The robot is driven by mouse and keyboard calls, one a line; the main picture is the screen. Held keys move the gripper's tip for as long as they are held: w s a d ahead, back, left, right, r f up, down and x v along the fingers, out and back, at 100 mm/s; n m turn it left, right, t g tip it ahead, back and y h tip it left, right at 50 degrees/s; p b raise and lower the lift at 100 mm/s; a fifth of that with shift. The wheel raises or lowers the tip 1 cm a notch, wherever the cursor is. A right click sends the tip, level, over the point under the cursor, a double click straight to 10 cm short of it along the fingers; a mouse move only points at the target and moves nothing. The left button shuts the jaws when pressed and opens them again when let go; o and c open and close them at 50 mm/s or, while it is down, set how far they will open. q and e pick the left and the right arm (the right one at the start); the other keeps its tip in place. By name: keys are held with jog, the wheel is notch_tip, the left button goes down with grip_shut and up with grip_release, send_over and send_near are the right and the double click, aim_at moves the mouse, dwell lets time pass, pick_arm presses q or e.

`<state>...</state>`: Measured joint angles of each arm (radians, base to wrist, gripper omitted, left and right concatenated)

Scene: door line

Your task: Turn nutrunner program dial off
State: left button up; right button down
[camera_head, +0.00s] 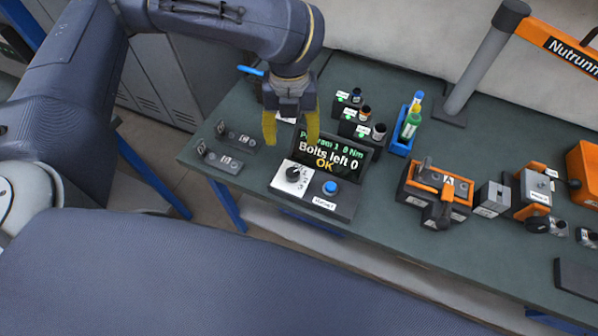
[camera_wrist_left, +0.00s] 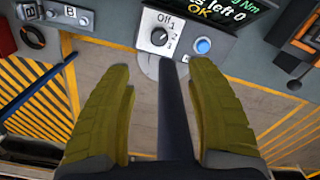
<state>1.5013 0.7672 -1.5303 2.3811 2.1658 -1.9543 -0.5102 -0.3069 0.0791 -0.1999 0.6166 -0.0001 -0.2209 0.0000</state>
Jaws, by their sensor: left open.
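The program dial (camera_head: 292,174) is a black knob on a white plate at the front left of the nutrunner control box (camera_head: 343,211). In the left wrist view the dial (camera_wrist_left: 159,37) has "Off" printed above it and numbers to its right; I cannot tell its exact setting. In the left wrist view the gripper (camera_wrist_left: 161,68) is apart from the dial. My right gripper is not in view.
A blue button (camera_head: 330,188) sits right of the dial. Small labelled blocks (camera_head: 219,160) lie to the left. Socket holders (camera_head: 362,115), a blue bottle tray (camera_head: 402,143) and an orange-black fixture (camera_head: 436,190) stand behind and right. The table's front edge is close to the control box.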

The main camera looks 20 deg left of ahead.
aim_at(293, 172)
pick_arm(q)
notch_tip(293, 172, down, 17)
jog(key=shift+a+r, duration=0.1)
dwell(0.8)
grip_shut()
dwell(0.6)
